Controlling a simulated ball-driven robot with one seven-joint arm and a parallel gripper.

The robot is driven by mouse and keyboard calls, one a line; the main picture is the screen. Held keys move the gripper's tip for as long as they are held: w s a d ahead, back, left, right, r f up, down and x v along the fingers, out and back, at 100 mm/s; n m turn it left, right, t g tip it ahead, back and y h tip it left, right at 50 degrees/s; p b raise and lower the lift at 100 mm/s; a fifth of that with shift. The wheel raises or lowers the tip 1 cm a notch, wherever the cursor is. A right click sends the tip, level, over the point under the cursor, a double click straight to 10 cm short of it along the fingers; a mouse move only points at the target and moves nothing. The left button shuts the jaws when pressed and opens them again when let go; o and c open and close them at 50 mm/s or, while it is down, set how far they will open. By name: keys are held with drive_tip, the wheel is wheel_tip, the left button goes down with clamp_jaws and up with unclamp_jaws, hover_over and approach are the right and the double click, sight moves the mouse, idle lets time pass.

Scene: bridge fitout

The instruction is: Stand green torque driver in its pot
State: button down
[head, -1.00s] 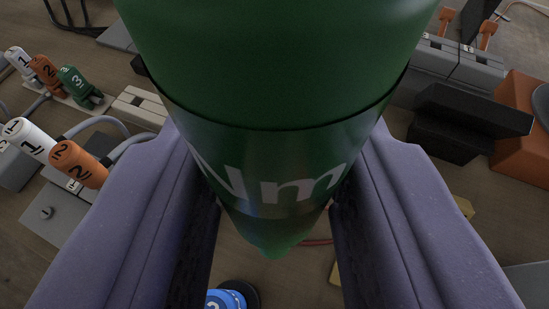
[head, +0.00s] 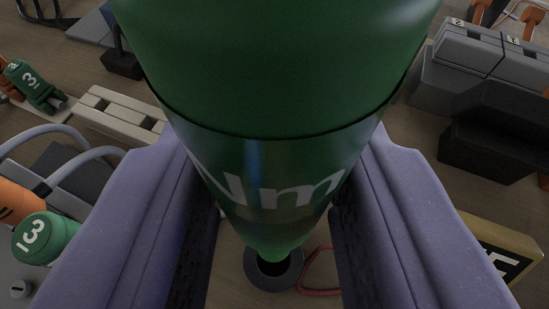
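The green torque driver (head: 275,70) fills the upper middle of the head view, close to the camera, with white "Nm" lettering on its lower band. My gripper (head: 272,215) has its two purple fingers on either side of the driver and is shut on it. The driver's narrow green tip points down and away from the camera. A dark round pot (head: 274,270) with a black opening shows just beyond the tip in the picture, partly covered by it. I cannot tell how much height lies between tip and pot.
A green plug marked 3 (head: 45,238) and an orange plug (head: 16,203) stand at lower left with grey cables. Another green plug (head: 32,82) lies upper left. Black blocks (head: 495,135) and a yellow-edged sign (head: 500,250) are at right. A red loop (head: 318,275) lies beside the pot.

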drive_tip(key=shift+f, duration=0.1)
wheel_tip(320, 180, down, 6)
drive_tip(key=b, duration=0.7)
drive_tip(key=shift+f, duration=0.15)
drive_tip(key=shift+b, duration=0.5)
idle(0.4)
drive_tip(key=shift+f, duration=0.3)
drive_tip(key=shift+r, duration=0.1)
drive_tip(key=shift+r, duration=0.1)
